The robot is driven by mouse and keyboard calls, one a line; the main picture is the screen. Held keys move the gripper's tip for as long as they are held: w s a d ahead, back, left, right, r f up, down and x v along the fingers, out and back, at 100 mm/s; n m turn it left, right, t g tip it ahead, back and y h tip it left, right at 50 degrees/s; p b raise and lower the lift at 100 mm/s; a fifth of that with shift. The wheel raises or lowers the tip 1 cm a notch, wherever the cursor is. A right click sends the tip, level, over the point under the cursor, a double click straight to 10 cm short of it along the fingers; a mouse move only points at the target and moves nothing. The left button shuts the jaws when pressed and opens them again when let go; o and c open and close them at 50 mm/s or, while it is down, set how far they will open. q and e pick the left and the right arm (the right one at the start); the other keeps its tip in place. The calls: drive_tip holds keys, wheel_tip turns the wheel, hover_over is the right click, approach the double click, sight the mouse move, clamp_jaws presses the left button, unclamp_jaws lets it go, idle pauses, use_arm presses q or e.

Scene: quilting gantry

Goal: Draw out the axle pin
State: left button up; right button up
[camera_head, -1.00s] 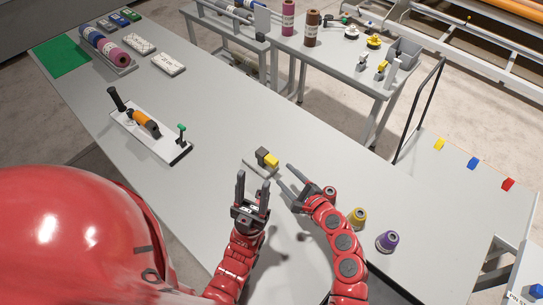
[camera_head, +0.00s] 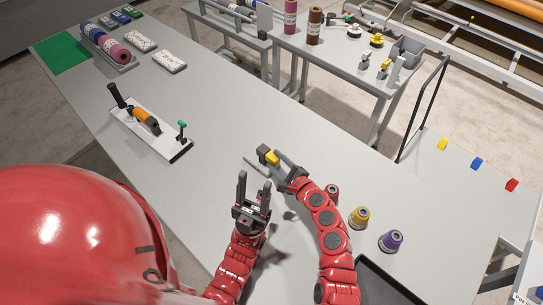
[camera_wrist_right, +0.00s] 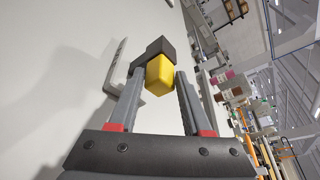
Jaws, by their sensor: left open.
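A small yellow block (camera_head: 271,158) with a dark grey block (camera_head: 263,151) against it sits at a thin grey bar (camera_head: 256,168) on the table. I cannot tell which part is the axle pin. My right gripper (camera_head: 281,164) is at the yellow block. In the right wrist view the yellow block (camera_wrist_right: 159,76) lies between the spread fingers of that gripper (camera_wrist_right: 160,85), with the dark block (camera_wrist_right: 155,47) beyond it. A gap shows beside the right-hand finger. My left gripper (camera_head: 255,187) is open and empty, pointing up the table, below the bar.
A white board with an orange-handled tool (camera_head: 145,122) lies to the left. Yellow (camera_head: 358,217) and purple (camera_head: 391,241) cones stand right of my right arm. Rolls (camera_head: 110,47) and white packs (camera_head: 170,61) lie at the far left. The table's middle (camera_head: 215,115) is clear.

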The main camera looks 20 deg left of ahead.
clamp_jaws()
drive_tip(key=shift+s+d, duration=0.3)
drive_tip(key=shift+d, duration=0.45)
drive_tip(key=shift+s+d, duration=0.25)
drive_tip(key=shift+d, duration=0.5)
drive_tip(key=shift+s+d, duration=0.3)
drive_tip(key=shift+d, duration=0.45)
